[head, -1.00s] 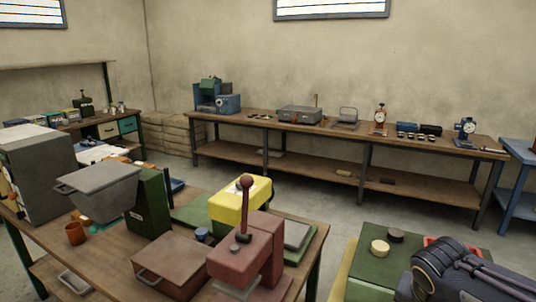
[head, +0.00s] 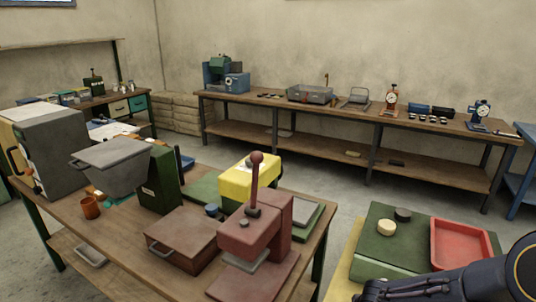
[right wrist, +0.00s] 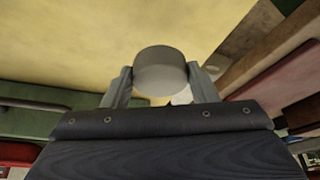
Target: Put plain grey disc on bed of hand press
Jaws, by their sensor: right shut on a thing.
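The plain grey disc (right wrist: 160,72) is held between the two fingers of my right gripper (right wrist: 162,85) in the right wrist view. The gripper is shut on it. In the head view my right arm comes in at the bottom right, and the disc cannot be made out there. The hand press (head: 268,222) is dull red with an upright ball-topped lever. It stands at the front right of the wooden table (head: 120,240). Its flat red bed (head: 265,280) lies low at the front, below a grey plate (head: 246,258). My left gripper is not in view.
A brown lidded box (head: 182,240) stands left of the press, and a yellow machine (head: 249,180) behind it. A green-topped stand (head: 385,252) to the right holds a cream disc (head: 387,228), a dark disc (head: 403,215) and a red tray (head: 461,246). A gap of floor separates stand and table.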

